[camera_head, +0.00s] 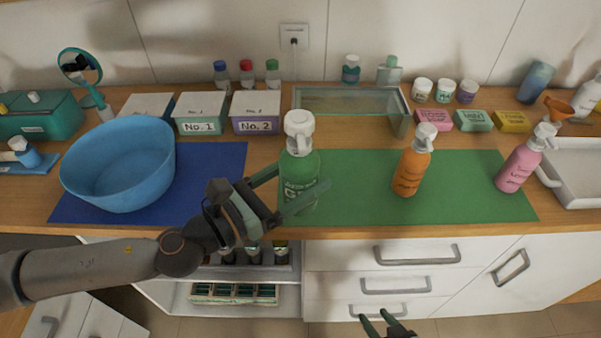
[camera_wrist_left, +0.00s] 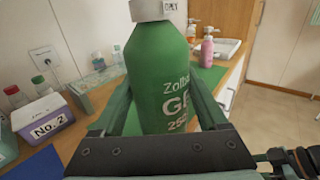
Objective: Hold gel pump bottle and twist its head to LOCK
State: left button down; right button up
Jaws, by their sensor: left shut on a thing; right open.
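The gel pump bottle (camera_head: 300,165) is green with a white pump head (camera_head: 299,124) and stands upright at the left end of the green mat. My left gripper (camera_head: 296,185) is shut around the bottle's body. In the left wrist view the green bottle (camera_wrist_left: 160,80) sits between the two fingers, with the lower part of its white head (camera_wrist_left: 152,10) at the top edge. Its label is partly readable there. My right gripper (camera_head: 386,326) is open and empty, low at the bottom edge in front of the drawers, far from the bottle.
An orange pump bottle (camera_head: 412,165) and a pink one (camera_head: 520,165) stand to the right on the green mat (camera_head: 360,205). A blue bowl (camera_head: 120,170) is on the left. A glass tray (camera_head: 350,100) and boxes line the back. The mat between the green and orange bottles is clear.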

pick_arm(q)
jog(key=w+f+b, duration=1)
jog(key=w, duration=0.1)
jog(key=shift+w+f+b, duration=0.1)
jog(key=shift+b, duration=0.2)
jog(key=shift+w+f+b, duration=0.55)
jog(key=shift+w+b, duration=0.05)
jog(key=shift+b, duration=0.05)
jog(key=shift+w+f+b, duration=0.35)
jog(key=shift+w+b, duration=0.1)
jog(key=shift+w, duration=0.05)
jog(key=shift+w+f, duration=0.15)
jog(key=shift+w, duration=0.15)
pick_arm(e)
notch_tip(320, 180, down, 11)
jog(key=w+a, duration=0.1)
jog(key=a, duration=0.1)
jog(key=shift+w+f+y, duration=0.2)
jog(key=shift+y, duration=0.1)
pick_arm(q)
jog(key=shift+f+b, duration=0.35)
jog(key=shift+b, duration=0.05)
pick_arm(e)
jog(key=shift+s+f, duration=0.2)
jog(key=shift+f, duration=0.15)
